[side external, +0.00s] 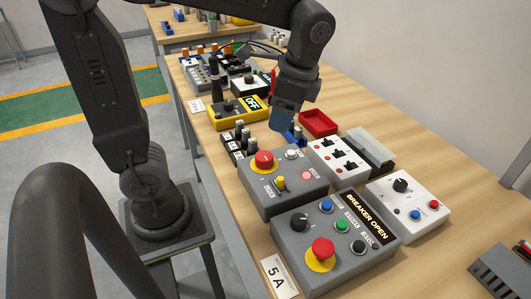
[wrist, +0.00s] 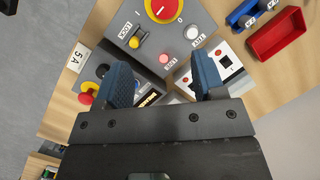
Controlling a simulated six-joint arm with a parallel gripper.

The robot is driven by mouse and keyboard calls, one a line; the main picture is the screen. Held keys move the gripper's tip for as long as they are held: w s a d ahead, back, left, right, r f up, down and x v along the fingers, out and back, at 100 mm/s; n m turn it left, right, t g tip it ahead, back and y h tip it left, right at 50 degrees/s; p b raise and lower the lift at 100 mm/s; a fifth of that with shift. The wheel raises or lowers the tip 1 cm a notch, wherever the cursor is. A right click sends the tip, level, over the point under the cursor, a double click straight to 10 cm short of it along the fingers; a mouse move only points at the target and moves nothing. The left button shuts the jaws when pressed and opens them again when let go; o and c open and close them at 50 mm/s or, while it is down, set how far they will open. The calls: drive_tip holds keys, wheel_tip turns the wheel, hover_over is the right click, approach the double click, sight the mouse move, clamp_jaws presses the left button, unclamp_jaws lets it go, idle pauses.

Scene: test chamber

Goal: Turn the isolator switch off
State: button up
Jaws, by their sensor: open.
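A red rotary knob on a yellow disc, which looks like the isolator switch (side external: 263,160), sits on a grey box (side external: 285,196). It also shows in the wrist view (wrist: 160,8), cut by the top edge, with a white mark on the knob and a 0 printed to its right. A yellow lever (side external: 280,183) marked LOCK, a pink button (side external: 306,176) and a white button (side external: 292,154) share this box. My gripper (side external: 281,120) is above and behind the box, apart from the knob. Its blue fingers (wrist: 163,72) are open and empty.
A grey panel (side external: 335,243) with a red mushroom button and a BREAKER OPEN display stands in front. A white switch box (side external: 338,160), a white knob box (side external: 408,203) and a red tray (side external: 318,123) lie right. A yellow box (side external: 236,117) showing OFF stands behind.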

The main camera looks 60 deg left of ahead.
sight(264, 155)
drive_tip(key=shift+o, duration=0.6)
drive_tip(key=shift+w+a+f+m+g+y, duration=0.1)
drive_tip(key=shift+w+f+m+g+y, duration=0.1)
drive_tip(key=shift+w+m+g, duration=0.25)
drive_tip(key=shift+w+a+f+m+g+y, duration=0.1)
drive_tip(key=shift+w+f+m+g, duration=0.1)
drive_tip(key=shift+w+m+g, duration=0.25)
drive_tip(key=x, duration=1.3)
drive_tip(key=shift+a+f, duration=0.1)
drive_tip(key=shift+f, duration=0.3)
drive_tip(key=shift+w, duration=0.1)
drive_tip(key=c, duration=0.9)
